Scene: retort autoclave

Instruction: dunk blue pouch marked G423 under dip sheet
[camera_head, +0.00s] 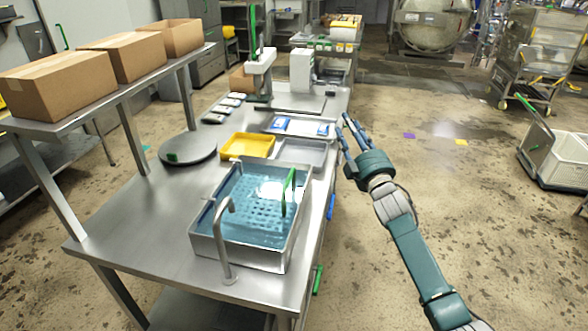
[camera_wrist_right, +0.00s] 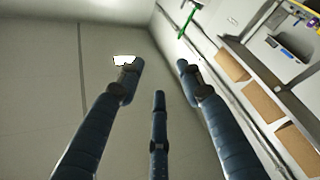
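Two blue-and-white pouches, the left one (camera_head: 281,124) and the right one (camera_head: 323,129), lie on a flat light tray (camera_head: 301,128). Their markings are too small to read. A steel basin (camera_head: 258,259) of blue water stands at the near end of the table. A perforated sheet (camera_head: 248,216) shows in the water, with an upright green handle (camera_head: 289,190) at its right side. My right gripper (camera_head: 349,127) is right of the pouch tray, beyond the table's right edge. Its three fingers (camera_wrist_right: 158,85) are spread and empty in the right wrist view. My left gripper is out of view.
A yellow tray (camera_head: 247,146) and a grey tray (camera_head: 301,152) sit between basin and pouches. A round plate (camera_head: 187,149) is at left. A curved spout (camera_head: 223,240) rises at the basin's front. Boxes (camera_head: 62,82) fill the left shelf.

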